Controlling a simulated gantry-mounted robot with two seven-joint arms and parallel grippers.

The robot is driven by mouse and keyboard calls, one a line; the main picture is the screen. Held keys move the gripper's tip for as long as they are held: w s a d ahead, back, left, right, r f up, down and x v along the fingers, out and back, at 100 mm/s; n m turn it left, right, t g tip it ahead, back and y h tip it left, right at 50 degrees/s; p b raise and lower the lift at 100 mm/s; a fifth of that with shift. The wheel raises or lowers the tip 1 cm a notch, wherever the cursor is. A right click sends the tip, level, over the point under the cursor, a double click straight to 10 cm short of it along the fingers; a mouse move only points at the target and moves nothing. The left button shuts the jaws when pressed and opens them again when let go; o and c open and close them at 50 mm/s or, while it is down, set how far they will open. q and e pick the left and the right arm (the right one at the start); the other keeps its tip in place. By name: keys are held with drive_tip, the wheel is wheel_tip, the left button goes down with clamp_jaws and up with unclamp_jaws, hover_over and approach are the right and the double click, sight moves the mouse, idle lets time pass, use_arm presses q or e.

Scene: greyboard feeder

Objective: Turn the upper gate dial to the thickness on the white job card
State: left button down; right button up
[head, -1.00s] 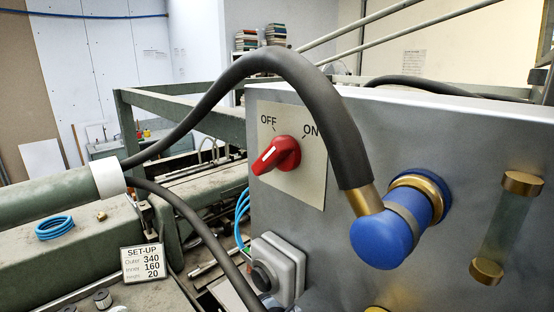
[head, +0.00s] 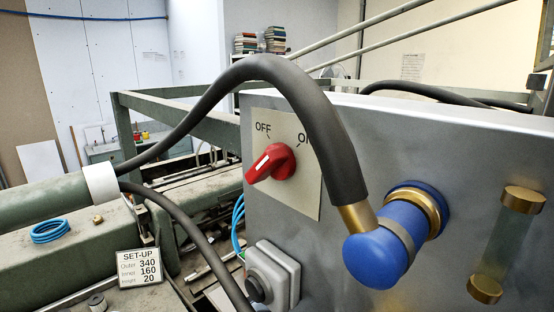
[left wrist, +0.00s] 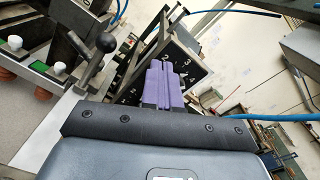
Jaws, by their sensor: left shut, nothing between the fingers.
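In the left wrist view my left gripper (left wrist: 165,68) has purple fingers, shut together with nothing between them. Just beyond the fingertips is a dark dial plate (left wrist: 200,72) with white numerals, among them 2, 3 and 4. The fingers cover part of the plate, and I cannot tell whether they touch it or where a pointer stands. In the head view a white SET-UP card (head: 139,268) reads Outer 340, Inner 160 and a last line of 20; no line on it reads thickness. My right gripper is in neither view.
In the head view a grey panel carries a red OFF/ON switch (head: 270,162) and a blue hose fitting (head: 385,250). A thick black hose (head: 290,85) arches in front. In the left wrist view a black-knobbed lever (left wrist: 105,42) stands left of the fingers.

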use_arm(q)
drive_tip(key=shift+s+a+r, duration=0.25)
drive_tip(key=shift+s+a, duration=0.45)
drive_tip(key=shift+s, duration=0.3)
drive_tip(key=shift+s+a+r, duration=0.2)
drive_tip(key=shift+s+a, duration=0.5)
drive_tip(key=shift+s, duration=0.3)
